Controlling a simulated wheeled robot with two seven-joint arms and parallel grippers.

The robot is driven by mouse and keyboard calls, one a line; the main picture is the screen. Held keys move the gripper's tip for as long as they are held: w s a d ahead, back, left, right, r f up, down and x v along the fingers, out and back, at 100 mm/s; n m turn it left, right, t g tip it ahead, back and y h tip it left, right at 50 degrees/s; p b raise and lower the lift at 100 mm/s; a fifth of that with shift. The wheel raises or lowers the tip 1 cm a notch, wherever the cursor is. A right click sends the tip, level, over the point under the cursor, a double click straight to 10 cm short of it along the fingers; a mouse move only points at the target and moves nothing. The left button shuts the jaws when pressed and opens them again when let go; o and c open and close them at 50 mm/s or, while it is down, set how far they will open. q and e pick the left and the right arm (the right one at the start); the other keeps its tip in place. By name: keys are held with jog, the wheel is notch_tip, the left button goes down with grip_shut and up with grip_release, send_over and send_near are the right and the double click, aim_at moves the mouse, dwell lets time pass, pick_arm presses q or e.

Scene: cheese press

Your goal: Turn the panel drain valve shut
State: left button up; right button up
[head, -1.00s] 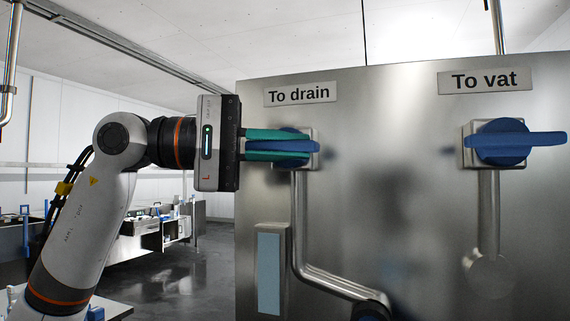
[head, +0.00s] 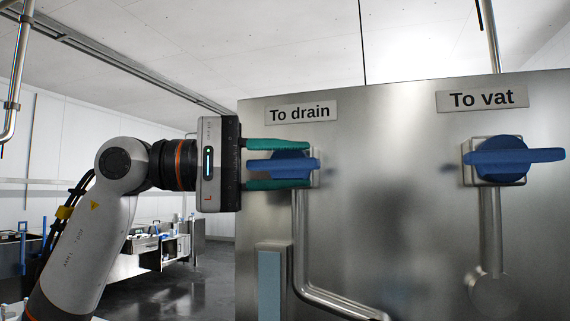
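The blue drain valve handle (head: 284,165) lies horizontal on the steel panel, under the "To drain" label (head: 300,111). My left gripper (head: 308,164) comes in from the left at the handle. Its green fingers are spread apart, one above the handle and one below, with gaps between them and the handle. The handle partly hides the valve's round hub behind it. My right gripper is not in view.
A second blue valve handle (head: 515,157), also horizontal, is on the right under the "To vat" label (head: 482,98). A steel pipe (head: 302,250) runs down from the drain valve and bends right. Benches stand at the back left.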

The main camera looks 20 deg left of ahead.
pick_arm(q)
jog(key=shift+a, duration=0.1)
jog(key=b+v, duration=0.2)
jog(key=v, duration=1)
